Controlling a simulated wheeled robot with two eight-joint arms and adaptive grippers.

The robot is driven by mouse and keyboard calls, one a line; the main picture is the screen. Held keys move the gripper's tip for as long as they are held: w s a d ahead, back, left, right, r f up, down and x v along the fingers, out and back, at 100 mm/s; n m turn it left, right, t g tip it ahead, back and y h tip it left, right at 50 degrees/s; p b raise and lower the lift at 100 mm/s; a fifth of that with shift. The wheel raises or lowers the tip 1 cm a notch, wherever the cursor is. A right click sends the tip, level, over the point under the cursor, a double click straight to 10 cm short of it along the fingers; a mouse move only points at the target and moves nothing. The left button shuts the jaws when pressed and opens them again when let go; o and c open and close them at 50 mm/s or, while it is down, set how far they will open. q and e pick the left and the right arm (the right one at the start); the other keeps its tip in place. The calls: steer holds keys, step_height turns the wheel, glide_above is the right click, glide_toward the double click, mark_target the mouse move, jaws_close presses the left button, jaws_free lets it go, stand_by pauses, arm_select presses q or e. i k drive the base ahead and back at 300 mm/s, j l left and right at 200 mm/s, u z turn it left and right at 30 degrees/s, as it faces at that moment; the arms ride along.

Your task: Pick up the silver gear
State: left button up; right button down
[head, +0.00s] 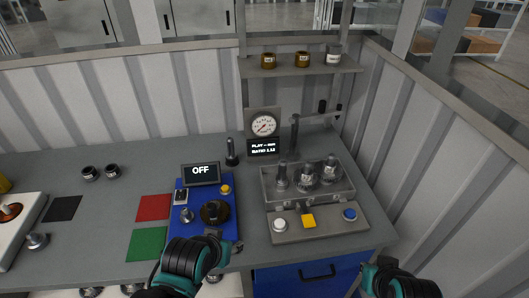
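Several silver, gear-like parts are in view, and I cannot tell which one is meant. One silver part (333,57) stands at the right end of the wall shelf, beside two brass-coloured ones. Silver parts (308,173) stand on posts in the clear-walled box of the grey unit. A small silver part (187,215) is on the blue unit, and another (36,241) is on the white unit at the left. My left gripper (232,258) is at the blue unit's front edge. My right gripper (366,276) is low at the right, partly cut off. Finger openings are unclear.
The blue unit (205,235) has an "OFF" screen (201,172) and a dark round part (214,212). The grey unit (320,227) has yellow and blue buttons. A gauge (263,125) stands behind. Red (153,207) and green (147,244) squares lie left on the bench.

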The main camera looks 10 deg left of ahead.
mark_target(333, 174)
steer(key=i+l+u, duration=0.15)
steer(key=l+u, duration=0.25)
steer(key=i+l+u, duration=0.15)
steer(key=l+u, duration=0.6)
steer(key=i+j, duration=0.05)
